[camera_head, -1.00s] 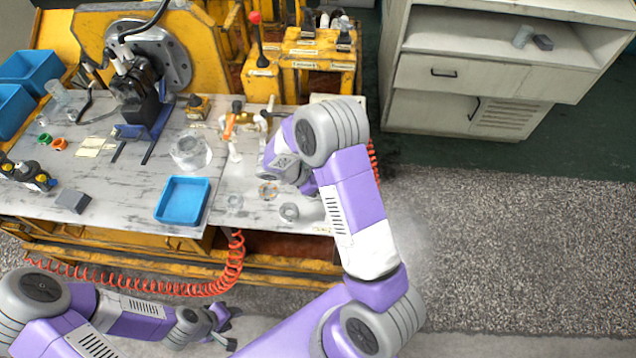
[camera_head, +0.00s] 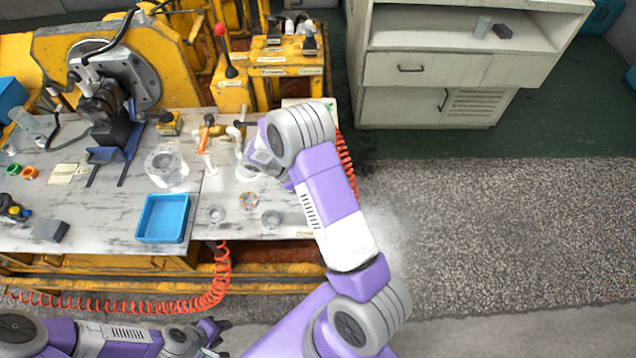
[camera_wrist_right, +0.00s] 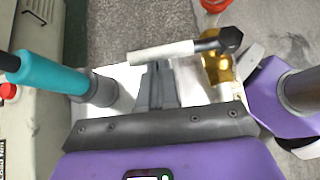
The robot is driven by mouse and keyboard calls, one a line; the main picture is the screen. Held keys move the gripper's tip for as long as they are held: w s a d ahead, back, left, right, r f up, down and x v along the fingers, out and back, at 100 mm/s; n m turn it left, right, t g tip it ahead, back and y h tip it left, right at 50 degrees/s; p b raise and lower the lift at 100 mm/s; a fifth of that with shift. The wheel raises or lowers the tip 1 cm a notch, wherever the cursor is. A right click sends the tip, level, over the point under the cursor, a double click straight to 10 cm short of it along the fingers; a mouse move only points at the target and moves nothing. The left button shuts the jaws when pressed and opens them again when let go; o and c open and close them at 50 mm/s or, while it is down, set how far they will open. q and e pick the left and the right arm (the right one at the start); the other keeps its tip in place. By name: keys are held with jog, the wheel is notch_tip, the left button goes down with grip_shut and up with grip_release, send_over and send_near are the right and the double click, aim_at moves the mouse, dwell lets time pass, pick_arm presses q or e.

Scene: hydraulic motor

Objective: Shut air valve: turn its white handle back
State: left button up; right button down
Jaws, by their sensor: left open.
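In the right wrist view, the air valve's white handle (camera_wrist_right: 162,53) lies across the picture, with a dark end at its right. The valve's brass body (camera_wrist_right: 217,68) shows below that end. My right gripper (camera_wrist_right: 156,68) has its grey fingers close together, their tips at the handle's near side; I cannot tell whether they touch it. In the head view the brass valve (camera_head: 225,131) stands on the bench, and my right arm hides most of the right gripper. My left gripper (camera_head: 218,338) is open and empty, low in the picture, in front of the bench and far from the valve.
A teal cylindrical part (camera_wrist_right: 45,75) is at the left in the wrist view. On the bench (camera_head: 100,215) are a blue tray (camera_head: 163,218), a clear container (camera_head: 167,168) and several small rings. A red coiled hose (camera_head: 215,285) hangs in front. A white cabinet (camera_head: 440,105) stands at right.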

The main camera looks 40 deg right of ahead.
pick_arm(q)
jog(key=shift+r+p, duration=0.75)
jog(key=shift+r, duration=0.05)
pick_arm(e)
jog(key=v, duration=0.7)
jog(key=shift+w+a+r, duration=0.15)
jog(key=shift+w+r, duration=0.05)
jog(key=shift+s, duration=0.1)
